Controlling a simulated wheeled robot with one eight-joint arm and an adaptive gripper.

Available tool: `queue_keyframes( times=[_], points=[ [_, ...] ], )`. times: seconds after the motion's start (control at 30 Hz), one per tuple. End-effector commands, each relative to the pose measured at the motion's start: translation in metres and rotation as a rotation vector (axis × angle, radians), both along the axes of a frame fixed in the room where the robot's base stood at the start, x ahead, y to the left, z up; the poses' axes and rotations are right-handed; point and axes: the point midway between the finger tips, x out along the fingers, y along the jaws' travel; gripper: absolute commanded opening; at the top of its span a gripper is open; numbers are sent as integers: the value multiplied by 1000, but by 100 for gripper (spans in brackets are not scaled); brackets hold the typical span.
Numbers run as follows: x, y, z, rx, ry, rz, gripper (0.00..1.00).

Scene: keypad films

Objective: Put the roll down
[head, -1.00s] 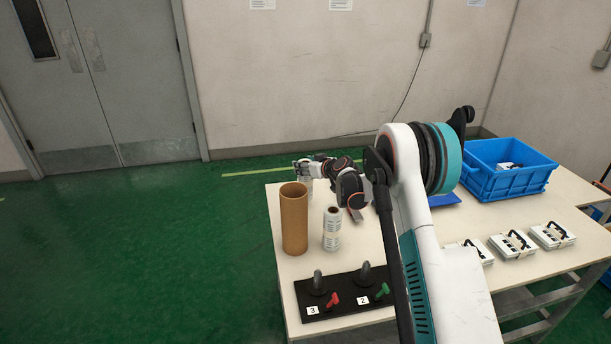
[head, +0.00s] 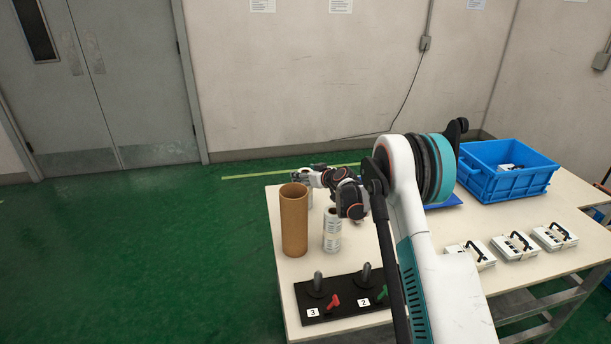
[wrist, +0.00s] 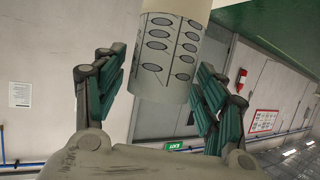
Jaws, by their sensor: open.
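A pale roll (wrist: 170,50) printed with dark ovals stands between the fingers of my gripper (wrist: 162,66) in the wrist view. The fingers are open, with a gap at the left finger; the right finger overlaps the roll's edge, and I cannot tell if it touches. In the head view my gripper (head: 303,177) is at the far left of the table, behind the brown tube. Only a sliver of that roll (head: 309,190) shows there, so its contact with the table is hidden. A second printed roll (head: 332,232) stands upright beside the tube.
The open brown tube (head: 294,222) stands near the table's (head: 375,250) left edge. A black base (head: 342,298) with pegs, red and green levers and labels 3 and 2 lies in front. A blue crate (head: 505,178) and several white devices (head: 515,246) are on the right.

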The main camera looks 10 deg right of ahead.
Motion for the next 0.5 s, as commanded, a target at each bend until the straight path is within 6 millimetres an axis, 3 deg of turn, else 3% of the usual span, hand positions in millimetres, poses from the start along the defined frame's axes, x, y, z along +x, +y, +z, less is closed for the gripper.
queue_keyframes(
  times=[0.17, 0.5],
  points=[
    [-3, -2, 6, 0, 0, -1, 65],
    [-58, -25, 32, 0, 0, -2, 65]
  ],
)
